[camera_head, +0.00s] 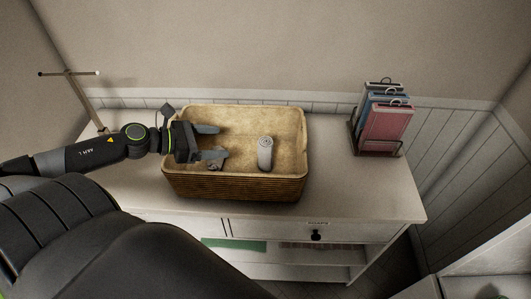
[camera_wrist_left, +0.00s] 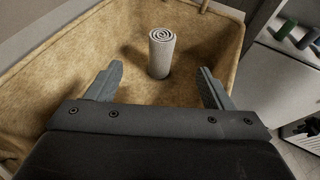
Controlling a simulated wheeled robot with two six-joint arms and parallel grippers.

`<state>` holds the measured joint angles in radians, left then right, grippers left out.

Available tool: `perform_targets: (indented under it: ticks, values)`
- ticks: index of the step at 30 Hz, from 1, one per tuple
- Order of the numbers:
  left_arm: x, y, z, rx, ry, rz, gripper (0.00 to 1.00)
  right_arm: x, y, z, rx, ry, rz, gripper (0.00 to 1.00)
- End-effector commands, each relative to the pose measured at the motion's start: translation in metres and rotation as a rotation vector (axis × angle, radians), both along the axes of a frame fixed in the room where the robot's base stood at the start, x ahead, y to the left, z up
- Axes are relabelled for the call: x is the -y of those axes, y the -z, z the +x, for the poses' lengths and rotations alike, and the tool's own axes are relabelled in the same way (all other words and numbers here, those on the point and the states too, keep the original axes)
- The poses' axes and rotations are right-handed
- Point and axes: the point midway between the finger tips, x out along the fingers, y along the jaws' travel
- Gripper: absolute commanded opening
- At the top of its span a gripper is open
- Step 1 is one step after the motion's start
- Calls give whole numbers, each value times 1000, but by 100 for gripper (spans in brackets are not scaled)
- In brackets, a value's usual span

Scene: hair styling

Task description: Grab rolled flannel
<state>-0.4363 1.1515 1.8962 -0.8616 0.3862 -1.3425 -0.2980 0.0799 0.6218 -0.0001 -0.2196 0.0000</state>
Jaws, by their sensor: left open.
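The rolled flannel (camera_head: 265,153) is a pale grey-white roll standing upright in the right part of the basket (camera_head: 236,188). In the left wrist view the flannel (camera_wrist_left: 161,54) shows its spiral end on top, ahead of the fingers and roughly midway between them. My left gripper (camera_head: 213,142) is open and empty over the left part of the basket, to the left of the flannel and apart from it. It also shows in the left wrist view (camera_wrist_left: 160,90). My right gripper is not in view.
The tan-lined basket stands on a white cabinet top (camera_head: 345,190). A small dark item (camera_head: 215,165) lies in the basket by my lower finger. A thin stand (camera_head: 85,98) is at the left.

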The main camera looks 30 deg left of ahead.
Motion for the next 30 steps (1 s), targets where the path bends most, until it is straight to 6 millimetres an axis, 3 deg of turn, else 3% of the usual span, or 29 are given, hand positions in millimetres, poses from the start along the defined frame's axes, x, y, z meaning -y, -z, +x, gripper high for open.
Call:
perform_targets:
  ticks: [5, 13, 20, 30]
  values:
    - [7, 4, 11, 6, -3, -2, 74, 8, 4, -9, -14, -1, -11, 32]
    - [18, 12, 27, 3, -4, -3, 74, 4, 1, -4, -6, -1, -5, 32]
    - [31, 19, 47, 4, -5, -5, 74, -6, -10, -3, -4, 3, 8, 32]
    - [51, 35, 77, 2, -5, -4, 74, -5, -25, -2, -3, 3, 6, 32]
